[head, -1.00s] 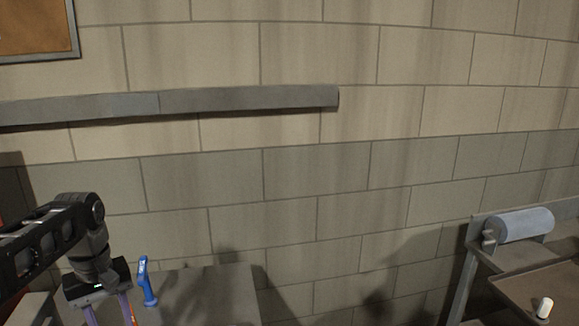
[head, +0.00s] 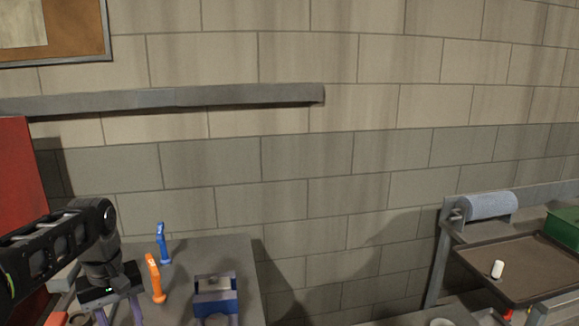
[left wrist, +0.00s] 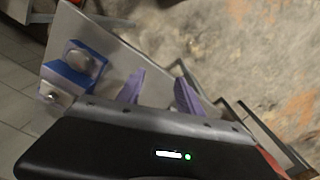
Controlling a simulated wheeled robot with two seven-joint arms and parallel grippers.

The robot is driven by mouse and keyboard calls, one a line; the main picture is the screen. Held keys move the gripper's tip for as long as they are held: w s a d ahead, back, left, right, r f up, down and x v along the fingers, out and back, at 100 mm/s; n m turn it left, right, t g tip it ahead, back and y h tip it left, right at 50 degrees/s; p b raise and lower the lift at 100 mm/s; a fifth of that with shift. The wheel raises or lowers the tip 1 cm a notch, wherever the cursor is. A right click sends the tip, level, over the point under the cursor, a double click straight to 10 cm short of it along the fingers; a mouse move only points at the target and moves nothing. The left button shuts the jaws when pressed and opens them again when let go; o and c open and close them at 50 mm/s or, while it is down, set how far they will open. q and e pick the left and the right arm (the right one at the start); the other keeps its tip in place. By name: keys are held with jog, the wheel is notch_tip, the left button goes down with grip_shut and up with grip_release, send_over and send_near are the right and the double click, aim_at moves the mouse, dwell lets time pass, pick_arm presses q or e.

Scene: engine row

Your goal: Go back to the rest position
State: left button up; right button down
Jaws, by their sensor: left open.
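My left gripper (head: 119,314) hangs at the lower left of the head view, its purple fingers pointing down and partly cut by the frame edge. In the left wrist view its two fingers (left wrist: 160,94) stand apart with nothing between them. My right gripper is in neither view.
A blue and grey block (head: 216,300) stands on the bench; a similar block (left wrist: 83,62) shows in the wrist view. At right are a brown tray (head: 525,262) with a white cylinder (head: 497,269), a paper roll (head: 488,206) and a green bin (head: 565,227). A red panel (head: 18,165) stands left.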

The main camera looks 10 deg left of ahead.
pick_arm(q)
jog(key=w+d+f+m+h, duration=0.1)
jog(key=d+f, duration=0.4)
jog(key=f, duration=0.3)
jog(key=w+d+f+m+h, duration=0.1)
jog(key=d+f+m, duration=0.1)
jog(key=d+f, duration=0.45)
jog(key=w+d+f+m, duration=0.1)
jog(key=d+f, duration=0.2)
jog(key=f, duration=0.7)
jog(key=s+d+f+m+h, duration=0.1)
jog(key=s+d+f, duration=0.7)
jog(key=s, duration=0.2)
jog(key=s+d+f+m+h, duration=0.1)
jog(key=s+d+f, duration=0.7)
jog(key=s, duration=0.3)
jog(key=shift+f, duration=0.4)
